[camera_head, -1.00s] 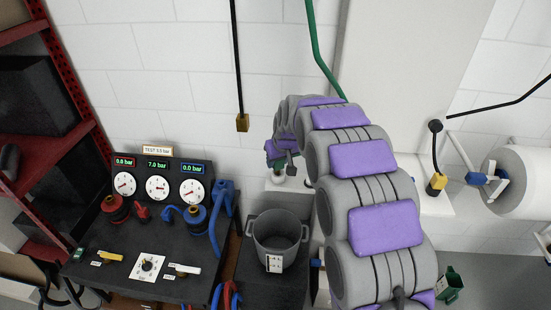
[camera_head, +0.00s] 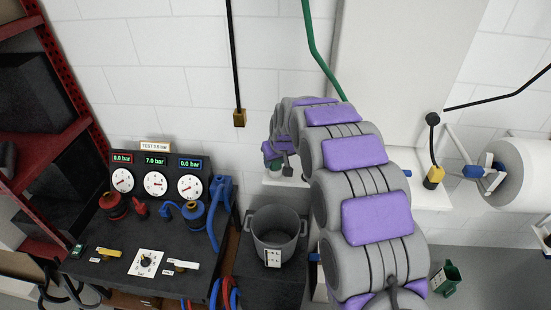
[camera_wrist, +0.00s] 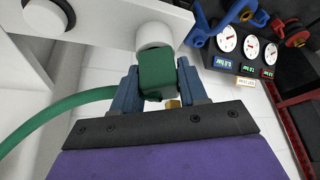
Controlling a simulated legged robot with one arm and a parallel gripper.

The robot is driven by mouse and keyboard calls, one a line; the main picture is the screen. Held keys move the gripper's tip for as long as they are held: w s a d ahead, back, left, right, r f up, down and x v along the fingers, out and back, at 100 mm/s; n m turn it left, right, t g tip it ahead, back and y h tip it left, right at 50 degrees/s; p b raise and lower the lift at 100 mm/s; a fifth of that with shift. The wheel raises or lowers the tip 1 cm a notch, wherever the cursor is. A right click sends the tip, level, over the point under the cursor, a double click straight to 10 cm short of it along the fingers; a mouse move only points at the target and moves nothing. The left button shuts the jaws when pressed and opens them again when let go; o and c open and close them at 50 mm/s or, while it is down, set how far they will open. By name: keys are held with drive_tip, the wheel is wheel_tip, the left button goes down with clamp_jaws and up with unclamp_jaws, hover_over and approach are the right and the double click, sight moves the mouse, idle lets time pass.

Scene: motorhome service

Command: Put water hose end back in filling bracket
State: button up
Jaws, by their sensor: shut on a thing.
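My gripper (camera_wrist: 158,88) is shut on the green block-shaped hose end (camera_wrist: 157,72) in the wrist view. The green hose (camera_wrist: 70,108) runs off to the left from it and also hangs down the wall in the head view (camera_head: 311,45). A short white cylinder (camera_wrist: 153,35) lies directly past the hose end, at the edge of a white bracket (camera_wrist: 110,20). I cannot tell whether the hose end is seated in it. In the head view my gripper (camera_head: 279,158) is just above the white bracket (camera_head: 277,180), with my arm hiding much of it.
A gauge panel (camera_head: 155,175) with red and blue fittings stands on a dark bench at left. A grey pot (camera_head: 276,240) stands below the gripper. A black cable with a brass-coloured end (camera_head: 239,118) hangs nearby. A yellow-and-black connector (camera_head: 433,176) is at right.

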drive_tip(key=o, duration=0.7)
drive_tip(key=shift+a+f, duration=0.1)
drive_tip(key=shift+f, duration=0.05)
drive_tip(key=o, duration=0.5)
drive_tip(key=shift+a, duration=0.2)
drive_tip(key=shift+d, duration=0.25)
drive_tip(key=p+v, duration=0.3)
drive_tip(key=v, duration=1.4)
drive_tip(key=s+d+f+m+g, duration=0.1)
drive_tip(key=s+d, duration=0.4)
drive_tip(key=s, duration=0.9)
drive_tip(key=s+d+f+m+g+h, duration=0.1)
drive_tip(key=s+d, duration=0.4)
drive_tip(key=s, duration=1)
drive_tip(key=s+d+f+m+g+h, duration=0.1)
drive_tip(key=s+d, duration=0.5)
drive_tip(key=s, duration=0.8)
drive_tip(key=shift+s+f+m+g, duration=0.15)
drive_tip(key=shift+f+m+g, duration=0.2)
drive_tip(key=shift+m+g, duration=0.35)
drive_tip(key=shift+s+f+m+g, duration=0.2)
drive_tip(key=shift+f+m+g, duration=0.1)
drive_tip(key=shift+m+g, duration=0.4)
